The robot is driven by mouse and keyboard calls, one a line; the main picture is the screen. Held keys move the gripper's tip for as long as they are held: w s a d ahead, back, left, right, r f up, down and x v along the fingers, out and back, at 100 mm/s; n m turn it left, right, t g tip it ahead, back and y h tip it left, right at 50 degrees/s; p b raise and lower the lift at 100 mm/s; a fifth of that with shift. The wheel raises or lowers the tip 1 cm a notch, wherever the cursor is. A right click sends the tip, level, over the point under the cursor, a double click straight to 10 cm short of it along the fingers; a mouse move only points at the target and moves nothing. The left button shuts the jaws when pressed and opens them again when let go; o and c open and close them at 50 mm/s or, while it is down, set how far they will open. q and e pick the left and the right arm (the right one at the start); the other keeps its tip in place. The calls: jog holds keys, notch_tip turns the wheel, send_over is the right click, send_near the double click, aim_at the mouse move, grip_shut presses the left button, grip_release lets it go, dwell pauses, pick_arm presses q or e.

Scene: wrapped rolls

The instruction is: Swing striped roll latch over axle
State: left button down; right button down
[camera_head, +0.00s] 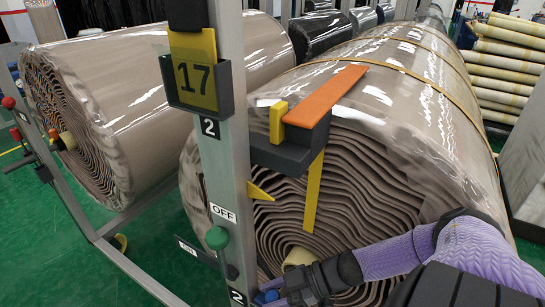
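The wrapped roll (400,120) lies on the right, its end showing wavy brown layers like stripes. Its pale axle or core end (298,258) shows low in that end face. A grey upright post (228,160) stands before it, with a green-knobbed lever (216,238) between OFF and ON labels. A blue part (268,296), possibly the latch handle, sits at the post's foot beside my dark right gripper (284,291). My purple-sleeved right arm reaches in from the right. Whether the fingers hold the blue part is unclear. My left gripper is out of view.
An orange-topped bracket (325,97) with yellow pieces juts from the post before the roll. A yellow number 17 holder (195,85) hangs above. Another wrapped roll (130,95) lies left, with a red-knobbed lever (8,103). Green floor (150,265) is open at lower left.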

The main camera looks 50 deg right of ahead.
aim_at(273, 295)
jog(key=shift+c, duration=1.3)
grip_release()
notch_tip(273, 295, up, 9)
jog(key=p, duration=0.6)
jog(key=shift+r, duration=0.55)
jog(key=shift+f, duration=0.1)
